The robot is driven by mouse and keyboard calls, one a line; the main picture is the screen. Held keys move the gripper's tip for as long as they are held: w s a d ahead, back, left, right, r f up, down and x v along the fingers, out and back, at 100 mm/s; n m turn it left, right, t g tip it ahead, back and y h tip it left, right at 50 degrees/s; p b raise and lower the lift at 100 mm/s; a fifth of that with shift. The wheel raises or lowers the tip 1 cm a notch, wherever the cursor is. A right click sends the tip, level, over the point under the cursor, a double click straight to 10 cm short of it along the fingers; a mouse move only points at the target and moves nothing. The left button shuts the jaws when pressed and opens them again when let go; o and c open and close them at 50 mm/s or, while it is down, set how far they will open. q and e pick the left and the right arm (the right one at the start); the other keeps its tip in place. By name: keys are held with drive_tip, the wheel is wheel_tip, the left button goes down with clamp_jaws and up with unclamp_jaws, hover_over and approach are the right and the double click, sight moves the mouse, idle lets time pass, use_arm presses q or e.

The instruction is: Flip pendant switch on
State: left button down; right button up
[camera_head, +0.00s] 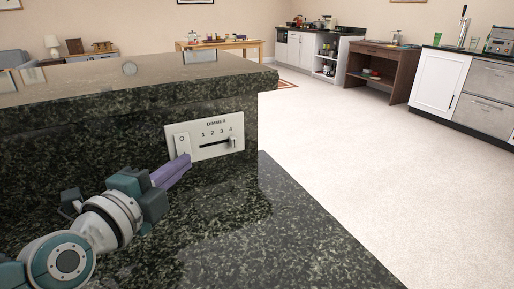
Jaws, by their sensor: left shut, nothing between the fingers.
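A white switch plate (216,148) is set in the dark stone upright of the bar. It is marked "DIMMER" with numbers, a horizontal slot and a slider knob (233,143) at the slot's right end, by the 4. At the plate's left is a rocker-like switch (182,143) marked with an O; its position is too small to tell. My left gripper (186,163) has purple fingers, shut and empty. Their tips are at the plate's lower left, just below the rocker; I cannot tell whether they touch it. My right gripper is not in view.
The dark granite lower counter (290,235) is bare right of my arm. The raised bar top (120,84) overhangs above the plate. Open pale floor (360,150) lies to the right, with cabinets (442,88) and a wooden desk (385,65) far back.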

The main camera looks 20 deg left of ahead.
use_arm(q)
drive_tip(key=shift+w+a+f, duration=0.1)
drive_tip(key=shift+w+a, duration=0.3)
drive_tip(key=shift+a, duration=0.1)
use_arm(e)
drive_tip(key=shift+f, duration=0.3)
use_arm(q)
drive_tip(key=shift+w+a+f+b, duration=0.2)
drive_tip(key=shift+f+b, duration=0.2)
drive_tip(key=shift+b, duration=0.45)
drive_tip(key=shift+r+t, duration=0.25)
drive_tip(key=shift+t, duration=0.05)
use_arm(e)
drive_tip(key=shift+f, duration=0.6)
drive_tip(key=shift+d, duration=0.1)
